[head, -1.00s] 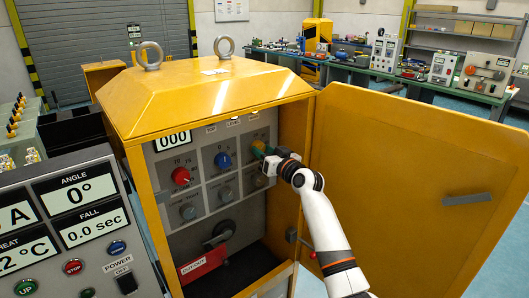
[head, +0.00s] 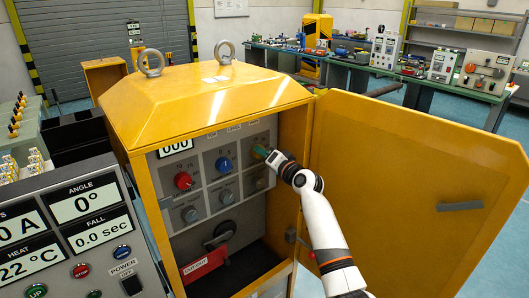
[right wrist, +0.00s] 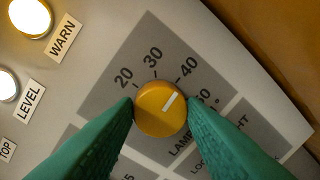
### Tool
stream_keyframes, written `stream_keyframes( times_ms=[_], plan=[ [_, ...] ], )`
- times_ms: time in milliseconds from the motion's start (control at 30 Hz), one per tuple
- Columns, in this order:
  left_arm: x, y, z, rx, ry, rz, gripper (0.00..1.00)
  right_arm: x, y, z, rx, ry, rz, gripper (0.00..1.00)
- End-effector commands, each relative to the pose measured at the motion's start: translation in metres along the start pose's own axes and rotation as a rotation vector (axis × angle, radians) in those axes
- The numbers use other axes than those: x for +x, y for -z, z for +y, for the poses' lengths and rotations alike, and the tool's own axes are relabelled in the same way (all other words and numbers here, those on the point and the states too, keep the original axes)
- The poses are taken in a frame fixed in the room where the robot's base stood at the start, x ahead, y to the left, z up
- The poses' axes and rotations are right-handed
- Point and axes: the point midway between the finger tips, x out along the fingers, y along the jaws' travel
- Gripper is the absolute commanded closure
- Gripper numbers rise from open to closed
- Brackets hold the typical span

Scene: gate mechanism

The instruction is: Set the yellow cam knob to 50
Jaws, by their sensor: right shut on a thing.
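The yellow cam knob (right wrist: 160,109) is a round dial in the right wrist view, with a white pointer line. The line points up and right, close to the 40 mark. The printed scale (right wrist: 153,58) shows 20, 30, 40 and a partly covered 50. My right gripper (right wrist: 160,112) has its green fingers on both sides of the knob, shut on it. In the head view my right gripper (head: 264,154) reaches the upper right of the cabinet's panel, and it mostly hides the knob. My left gripper is not in view.
The yellow cabinet (head: 215,95) has its door (head: 410,185) open to the right of my arm. A red knob (head: 183,180) and a blue knob (head: 223,163) sit left of my gripper. A grey console (head: 95,235) stands at the front left.

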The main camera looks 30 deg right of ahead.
Motion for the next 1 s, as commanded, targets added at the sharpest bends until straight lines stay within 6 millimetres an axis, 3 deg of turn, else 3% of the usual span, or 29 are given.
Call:
stream_keyframes(
  times_ms=[600, 1000],
  plan=[
    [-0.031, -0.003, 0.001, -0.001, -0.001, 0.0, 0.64, 0.0, -0.004, 0.001, 0.573, 0.005, 0.032, 0.85],
    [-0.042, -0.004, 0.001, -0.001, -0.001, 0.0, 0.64, 0.0, -0.003, -0.001, 0.815, 0.009, 0.048, 0.85]
  ],
)
